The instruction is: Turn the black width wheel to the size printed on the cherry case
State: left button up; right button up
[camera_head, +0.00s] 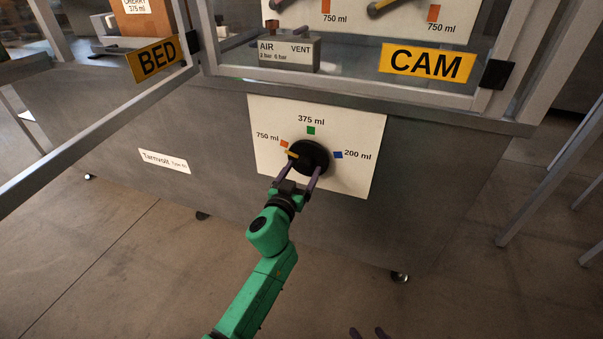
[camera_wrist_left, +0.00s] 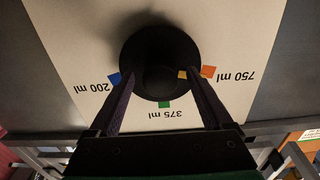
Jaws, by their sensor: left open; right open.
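The black width wheel (camera_head: 309,157) sits on a white plate (camera_head: 352,115) on the front of the grey machine. Its yellow pointer (camera_head: 292,154) points at the orange 750 ml mark (camera_head: 284,143). The green 375 ml mark (camera_head: 311,130) is above the wheel and the blue 200 ml mark (camera_head: 338,154) is right of it. The cherry case (camera_head: 145,18), at top left, reads 375 ml. My left gripper (camera_head: 304,169) is open, its fingers at either side of the wheel; the left wrist view shows the wheel (camera_wrist_left: 160,52) between them. My right gripper (camera_head: 368,332) is open at the bottom edge.
A yellow BED sign (camera_head: 157,59) hangs at upper left. The floor in front of the machine is clear.

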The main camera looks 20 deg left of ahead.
pick_arm(q)
jog(key=shift+c, duration=0.3)
grip_shut()
jog(key=shift+m, duration=0.3)
jog(key=m, duration=0.7)
jog(key=shift+a, duration=0.1)
jog(key=m, duration=0.4)
jog(key=shift+m, duration=1.6)
